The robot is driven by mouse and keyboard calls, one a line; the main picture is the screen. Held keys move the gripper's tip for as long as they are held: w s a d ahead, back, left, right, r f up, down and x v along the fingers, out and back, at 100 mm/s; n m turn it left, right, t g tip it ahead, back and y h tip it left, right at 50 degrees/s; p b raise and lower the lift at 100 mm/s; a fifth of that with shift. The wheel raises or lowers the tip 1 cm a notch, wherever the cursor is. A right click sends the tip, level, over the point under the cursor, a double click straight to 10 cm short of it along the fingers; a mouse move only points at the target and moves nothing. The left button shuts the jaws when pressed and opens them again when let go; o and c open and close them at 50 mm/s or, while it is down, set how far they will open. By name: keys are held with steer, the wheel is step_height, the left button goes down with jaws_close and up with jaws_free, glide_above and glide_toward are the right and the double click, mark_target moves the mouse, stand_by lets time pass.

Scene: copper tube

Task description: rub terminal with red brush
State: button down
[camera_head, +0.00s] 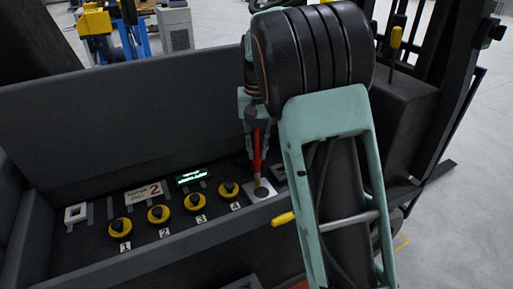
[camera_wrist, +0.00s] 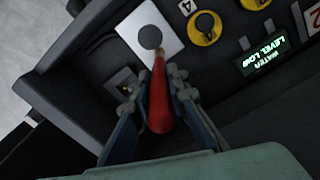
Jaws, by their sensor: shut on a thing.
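My gripper (camera_head: 257,125) is shut on the red brush (camera_head: 256,150) and holds it with its tip pointing down. In the wrist view the red handle (camera_wrist: 159,108) lies between the two fingers (camera_wrist: 158,90). The brush's tan tip is at the edge of the dark round disc (camera_wrist: 150,37) on a pale square plate (camera_wrist: 135,22). Whether the tip touches the disc cannot be told. A small socket with a copper-coloured spot (camera_wrist: 125,88) sits beside the plate. I cannot tell which of these two is the terminal.
A high panel wall (camera_head: 130,115) stands at the back. A raised edge borders the panel's front.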

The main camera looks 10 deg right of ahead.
mark_target(258, 129)
steer(key=shift+s+d+r+p, duration=0.1)
steer(key=shift+r+p, duration=1.05)
steer(key=shift+r, duration=0.75)
steer(key=shift+s+r+p, duration=0.1)
steer(key=shift+r+p, duration=1)
steer(key=shift+r, duration=0.8)
steer(key=shift+s+f, duration=0.1)
